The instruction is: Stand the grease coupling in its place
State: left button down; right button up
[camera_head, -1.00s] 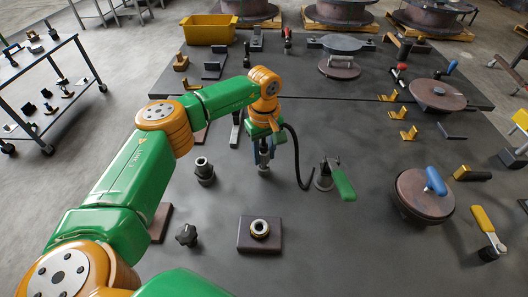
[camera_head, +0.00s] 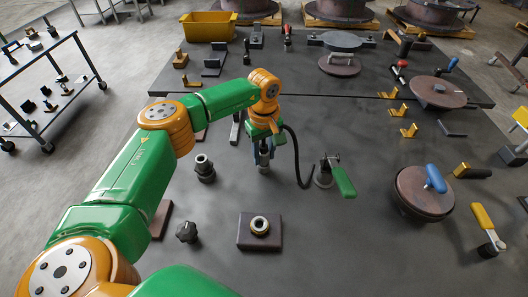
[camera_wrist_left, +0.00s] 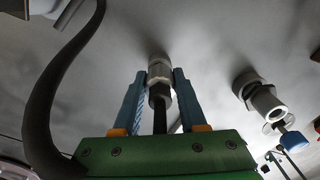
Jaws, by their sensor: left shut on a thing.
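The grease coupling (camera_wrist_left: 159,78), a pale metal hex fitting with a darker nut, stands between the two blue fingers of my left gripper (camera_wrist_left: 157,88) in the left wrist view. My left gripper (camera_head: 264,154) is shut on it, low over the middle of the dark table. In the head view the coupling (camera_head: 264,166) is mostly hidden by the fingers. I cannot tell if its end touches the tabletop. A brown square block (camera_head: 246,243) with a ringed metal socket (camera_head: 260,226) lies in front of the gripper, apart from it. My right gripper is out of view.
A similar grey fitting (camera_head: 204,168) stands left of the gripper. A black knob (camera_head: 187,232) lies nearer me. A green-handled clamp (camera_head: 343,182) is close on the right, with a brown disc (camera_head: 422,199) beyond. The table in front of the block is clear.

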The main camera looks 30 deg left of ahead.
pick_arm(q)
jog(key=shift+c, duration=1.9)
grip_release()
jog(key=shift+o, duration=0.2)
jog(key=o, duration=0.3)
jog(key=shift+o, duration=0.2)
jog(key=shift+r, duration=3.5)
